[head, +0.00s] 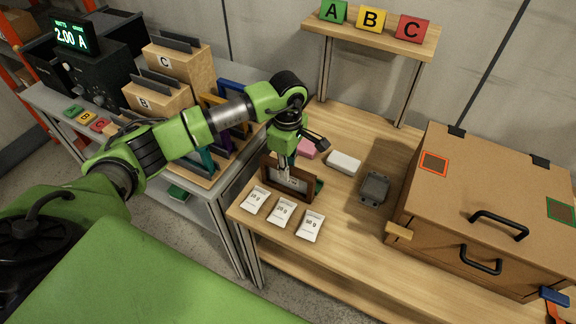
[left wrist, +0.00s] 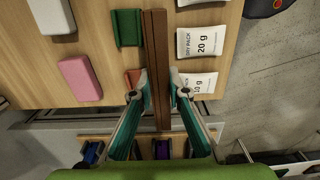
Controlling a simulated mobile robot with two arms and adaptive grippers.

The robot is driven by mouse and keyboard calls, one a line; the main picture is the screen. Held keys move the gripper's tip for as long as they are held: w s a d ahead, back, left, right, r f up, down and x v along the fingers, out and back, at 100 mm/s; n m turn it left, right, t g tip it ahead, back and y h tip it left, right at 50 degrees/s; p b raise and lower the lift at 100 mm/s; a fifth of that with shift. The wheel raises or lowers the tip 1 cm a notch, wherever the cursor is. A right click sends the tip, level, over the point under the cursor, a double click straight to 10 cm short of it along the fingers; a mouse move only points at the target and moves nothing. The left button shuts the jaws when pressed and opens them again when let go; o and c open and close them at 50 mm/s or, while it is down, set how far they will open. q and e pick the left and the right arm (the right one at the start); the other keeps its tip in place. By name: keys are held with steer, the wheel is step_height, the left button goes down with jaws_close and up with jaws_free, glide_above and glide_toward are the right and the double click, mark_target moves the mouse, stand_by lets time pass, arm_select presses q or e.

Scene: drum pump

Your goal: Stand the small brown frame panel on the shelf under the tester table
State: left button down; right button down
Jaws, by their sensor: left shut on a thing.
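The small brown frame panel (head: 290,180) stands upright near the left edge of the wooden bench. My left gripper (head: 285,172) comes down from above and is shut on its top edge. In the left wrist view the panel (left wrist: 155,55) shows as a narrow brown bar between my left fingertips (left wrist: 159,88). I cannot tell whether its bottom touches the bench. The grey tester table (head: 222,186) with the black tester (head: 95,72) stands to the left. A lower shelf (head: 200,208) shows partly beneath it, with a green item (head: 177,193) on it. My right gripper is out of view.
Several white dry packs (head: 282,212) lie just in front of the panel. Coloured frames (head: 238,100) stand on the tester table. A large cardboard box (head: 490,200) fills the right.

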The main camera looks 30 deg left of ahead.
arm_select(q)
steer(key=shift+f, duration=0.25)
steer(key=c, duration=2)
jaws_free()
steer(key=shift+o, duration=0.2)
steer(key=shift+r, duration=0.1)
